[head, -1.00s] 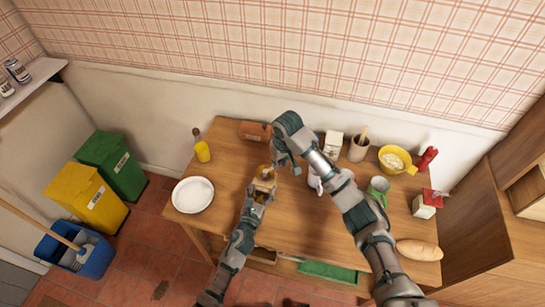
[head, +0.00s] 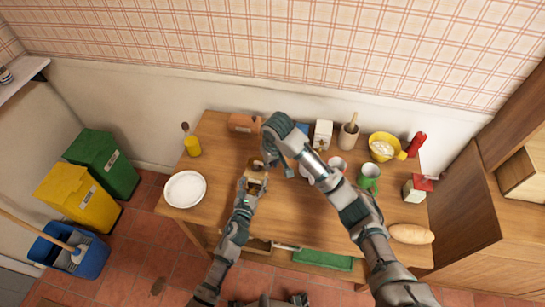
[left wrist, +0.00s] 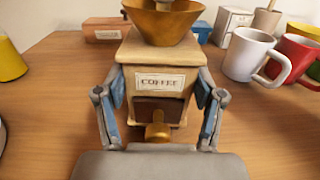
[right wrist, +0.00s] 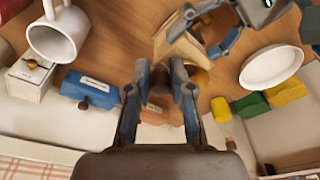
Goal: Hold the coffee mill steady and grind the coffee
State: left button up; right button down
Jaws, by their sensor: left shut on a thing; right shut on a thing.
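The coffee mill (left wrist: 160,60) stands upright on the table, a pale wooden box with a "COFFEE" label, brass funnel and drawer knob (left wrist: 158,130). In the head view the mill (head: 257,163) is left of the table's middle, partly covered by my arms. My left gripper (head: 252,185) is shut on the mill's body, with one finger on each side in the left wrist view (left wrist: 160,92). My right gripper (head: 289,170) is shut beside the top of the mill; it also shows in the right wrist view (right wrist: 161,80).
A white mug (left wrist: 250,55), green mug (head: 369,178), yellow bowl (head: 382,157) and bread (head: 411,234) are to the right. A brown box (head: 243,123) stands behind the mill. A white plate (head: 185,188) and yellow bottle (head: 193,147) are to the left. The table's front-middle is clear.

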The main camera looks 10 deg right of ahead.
jog(key=s+a, duration=0.2)
jog(key=a, duration=0.1)
jog(key=shift+s+f, duration=0.15)
jog(key=shift+s, duration=0.15)
jog(key=c, duration=1.2)
grip_release()
jog(key=shift+o, duration=1.3)
jog(key=shift+w, duration=0.1)
jog(key=shift+a, duration=0.1)
notch_tip(320, 180, up, 12)
jog(key=s, duration=0.1)
jog(key=shift+s+d, duration=0.2)
jog(key=shift+d, duration=0.15)
